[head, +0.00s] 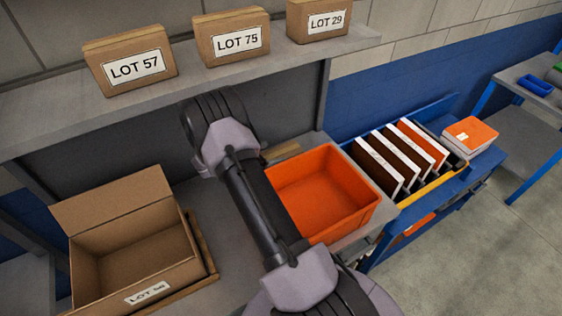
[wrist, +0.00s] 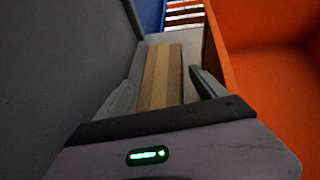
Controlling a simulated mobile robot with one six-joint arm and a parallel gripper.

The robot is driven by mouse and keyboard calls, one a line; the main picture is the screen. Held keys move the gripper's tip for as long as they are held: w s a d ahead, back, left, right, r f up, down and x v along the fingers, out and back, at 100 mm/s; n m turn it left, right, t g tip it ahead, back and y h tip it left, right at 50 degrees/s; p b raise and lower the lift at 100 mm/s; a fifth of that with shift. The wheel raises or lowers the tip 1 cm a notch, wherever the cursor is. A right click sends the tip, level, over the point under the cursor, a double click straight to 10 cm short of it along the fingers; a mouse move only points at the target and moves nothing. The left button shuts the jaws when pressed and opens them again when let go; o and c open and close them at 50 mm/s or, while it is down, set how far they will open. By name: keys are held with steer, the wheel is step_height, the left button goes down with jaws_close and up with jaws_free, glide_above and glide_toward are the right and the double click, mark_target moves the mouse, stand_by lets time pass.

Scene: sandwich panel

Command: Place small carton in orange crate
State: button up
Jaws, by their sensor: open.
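The small carton (wrist: 160,80) is a narrow brown box with a lighter tape strip. It lies on the grey bench between the grey back panel and the orange crate (wrist: 278,80). In the head view only a bit of the carton (head: 281,151) shows behind the crate (head: 318,205), which looks empty. My gripper (wrist: 164,70) is open, with one finger on each side of the carton in the wrist view. I cannot tell whether the fingers touch it. In the head view my arm hides the gripper.
An open cardboard box (head: 125,245) stands on the bench at left. Boxes labelled LOT 57 (head: 130,68), LOT 75 (head: 232,40) and LOT 29 (head: 320,18) stand on the shelf (head: 190,78) above. A blue rack with upright panels (head: 395,165) is at right.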

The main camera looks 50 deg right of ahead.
mark_target(280, 153)
steer(key=x, duration=0.3)
steer(key=shift+d+f, duration=0.15)
steer(key=shift+f, duration=0.05)
steer(key=c, duration=0.3)
steer(key=shift+s, duration=0.1)
jaws_close()
steer(key=shift+r, duration=0.1)
